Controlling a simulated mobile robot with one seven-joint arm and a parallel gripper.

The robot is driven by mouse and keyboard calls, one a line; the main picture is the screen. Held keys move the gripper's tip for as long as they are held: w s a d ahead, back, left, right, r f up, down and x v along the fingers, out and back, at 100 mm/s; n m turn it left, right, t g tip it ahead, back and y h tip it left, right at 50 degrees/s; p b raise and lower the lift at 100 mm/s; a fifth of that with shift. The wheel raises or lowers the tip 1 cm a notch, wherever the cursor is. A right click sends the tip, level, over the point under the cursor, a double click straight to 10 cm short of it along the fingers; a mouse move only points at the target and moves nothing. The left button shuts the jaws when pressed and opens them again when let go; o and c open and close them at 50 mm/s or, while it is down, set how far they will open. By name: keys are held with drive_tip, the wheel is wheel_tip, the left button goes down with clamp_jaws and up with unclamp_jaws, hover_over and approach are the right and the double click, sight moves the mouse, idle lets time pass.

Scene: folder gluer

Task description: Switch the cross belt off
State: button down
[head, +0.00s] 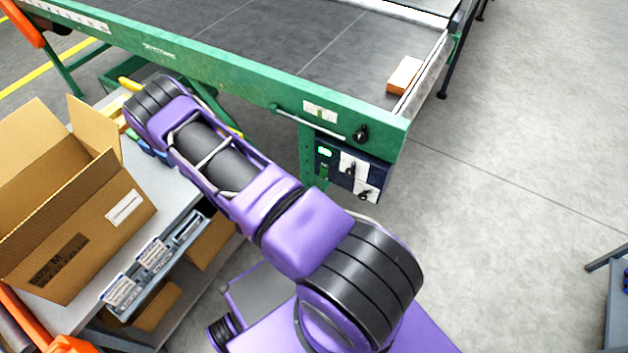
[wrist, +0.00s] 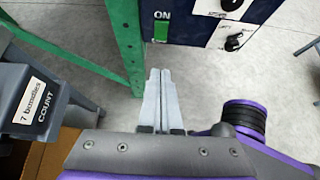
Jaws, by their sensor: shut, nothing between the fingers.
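A dark blue control box (head: 378,172) hangs under the green frame of the belt table (head: 330,62). In the head view it shows a lit green lamp (head: 325,152), a green switch piece (head: 323,171) and black knobs on white plates. In the wrist view, the green switch (wrist: 161,31) sits under the word ON on the box (wrist: 188,25). My gripper (wrist: 160,72) is shut and empty, its fingertips just below the green switch in the picture. I cannot tell whether they touch anything. The fingers do not show in the head view.
A green post (wrist: 127,40) stands left of the fingertips. A grey bin (wrist: 35,100) labelled "7 bundles COUNT" is at left. In the head view, an open carton (head: 75,215) stands on a bench, and an orange-brown box (head: 404,75) lies on the belt.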

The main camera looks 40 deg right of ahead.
sight(323, 172)
drive_tip(key=shift+w+d+r+b+x, duration=0.15)
drive_tip(key=shift+r+x, duration=0.1)
drive_tip(key=shift+x, duration=2)
drive_tip(key=shift+d+r+b+x, duration=0.15)
drive_tip(key=shift+r+x, duration=0.1)
drive_tip(key=shift+x, duration=1.95)
drive_tip(key=shift+w+d+r+b+x, duration=0.15)
drive_tip(key=shift+r+x, duration=0.1)
drive_tip(key=shift+x, duration=2)
drive_tip(key=shift+w+d+r+p, duration=0.1)
drive_tip(key=shift+d+r+p, duration=0.25)
drive_tip(key=shift+r+p, duration=0.35)
drive_tip(key=shift+r, duration=0.15)
